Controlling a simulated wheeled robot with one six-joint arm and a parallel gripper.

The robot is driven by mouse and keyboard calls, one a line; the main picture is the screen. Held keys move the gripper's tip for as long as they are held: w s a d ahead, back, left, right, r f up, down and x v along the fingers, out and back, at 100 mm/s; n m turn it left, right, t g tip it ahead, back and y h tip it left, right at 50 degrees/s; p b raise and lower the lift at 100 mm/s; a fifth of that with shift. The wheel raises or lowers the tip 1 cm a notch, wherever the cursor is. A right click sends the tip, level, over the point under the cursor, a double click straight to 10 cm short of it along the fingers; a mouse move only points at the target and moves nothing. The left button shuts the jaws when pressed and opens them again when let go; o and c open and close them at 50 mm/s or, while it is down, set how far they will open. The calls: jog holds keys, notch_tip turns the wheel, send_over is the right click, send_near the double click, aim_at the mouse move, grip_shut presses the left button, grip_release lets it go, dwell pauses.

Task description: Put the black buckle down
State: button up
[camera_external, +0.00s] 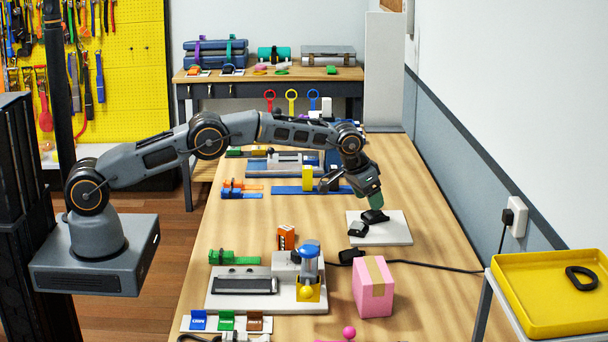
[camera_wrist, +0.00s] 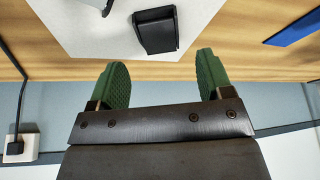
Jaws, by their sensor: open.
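My gripper (camera_external: 372,199) has two green ribbed fingers. In the wrist view my gripper (camera_wrist: 161,62) is open, with a wide empty gap between the fingers. A black buckle (camera_wrist: 157,30) lies on a white board (camera_wrist: 80,30), ahead of the fingertips and in line with the gap. In the external view the white board (camera_external: 398,232) lies on the bench, and two black pieces show on it, one (camera_external: 375,216) just below my fingers and another (camera_external: 358,229) nearer the camera. I cannot tell whether they touch or join. My fingers partly overlap the upper piece there.
A pink box (camera_external: 373,287) stands in front of the board, with a black cable (camera_external: 430,265) beside it. A grey fixture (camera_external: 235,288) is at the front left. A yellow tray (camera_external: 535,318) holding a black loop (camera_external: 581,278) is at right. Bare bench lies left of the board.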

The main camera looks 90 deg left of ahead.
jog(key=s+d+r+m, duration=0.1)
jog(key=s+d+r, duration=0.2)
jog(key=s+r, duration=0.35)
jog(key=s+d+r+h+b, duration=0.1)
jog(key=s+d+r, duration=0.3)
jog(key=s+r, duration=0.25)
jog(key=s+d+r+m, duration=0.1)
jog(key=s+d+r, duration=0.2)
jog(key=s+r, duration=0.3)
jog(key=s+d+f, duration=0.2)
jog(key=s, duration=0.6)
jog(key=s+d+f+m, duration=0.1)
jog(key=s+f, duration=0.1)
jog(key=s, duration=0.6)
jog(key=s+d+f+m, duration=0.1)
jog(key=s+d+f, duration=0.1)
jog(key=s, duration=0.7)
jog(key=shift+d+f+h, duration=0.3)
jog(key=shift+f+h, duration=0.05)
jog(key=shift+h, duration=0.05)
